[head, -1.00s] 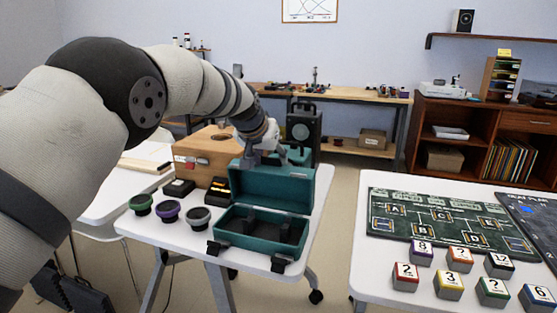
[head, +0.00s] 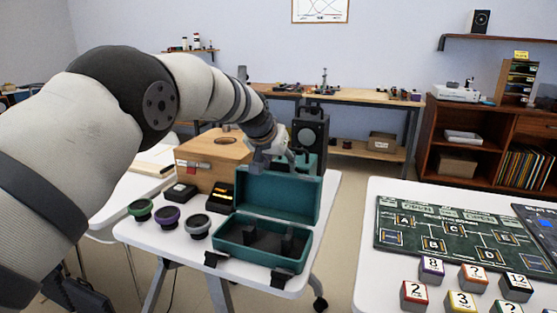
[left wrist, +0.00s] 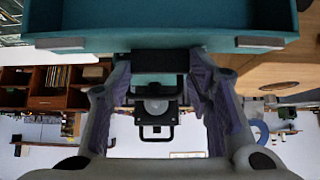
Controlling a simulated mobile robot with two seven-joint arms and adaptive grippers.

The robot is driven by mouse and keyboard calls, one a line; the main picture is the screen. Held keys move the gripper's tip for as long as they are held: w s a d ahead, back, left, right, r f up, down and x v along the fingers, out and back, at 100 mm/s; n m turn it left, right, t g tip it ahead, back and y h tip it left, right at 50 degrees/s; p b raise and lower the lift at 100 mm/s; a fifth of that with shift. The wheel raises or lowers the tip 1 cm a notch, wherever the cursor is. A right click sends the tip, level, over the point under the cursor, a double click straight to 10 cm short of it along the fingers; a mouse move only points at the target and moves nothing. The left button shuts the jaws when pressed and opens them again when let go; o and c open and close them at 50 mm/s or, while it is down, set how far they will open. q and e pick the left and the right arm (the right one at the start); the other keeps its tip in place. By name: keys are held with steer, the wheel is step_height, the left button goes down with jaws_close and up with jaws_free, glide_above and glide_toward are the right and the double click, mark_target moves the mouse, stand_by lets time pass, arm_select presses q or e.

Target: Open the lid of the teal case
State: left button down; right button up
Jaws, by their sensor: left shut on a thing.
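The teal case stands on a white table in the head view, its base (head: 262,259) open toward me. Its lid (head: 278,197) stands raised at the back, with its inside showing. My left gripper (head: 272,163) is behind the lid's top edge, its fingers partly hidden by the lid. In the left wrist view, the gripper (left wrist: 160,75) is shut on a black handle (left wrist: 160,60) at the edge of the teal lid (left wrist: 160,20). The base holds dark shapes that I cannot make out well. My right gripper is not in view.
Three round lens-like pieces (head: 167,216) and two small dark boxes stand left of the case. A wooden box (head: 214,160) is behind them. A black speaker (head: 310,130) stands beyond the case. A second white table with a board (head: 440,228) and numbered blocks is at right.

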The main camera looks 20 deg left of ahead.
arm_select(q)
steer(key=shift+f, duration=0.1)
steer(key=c, duration=0.8)
jaws_free()
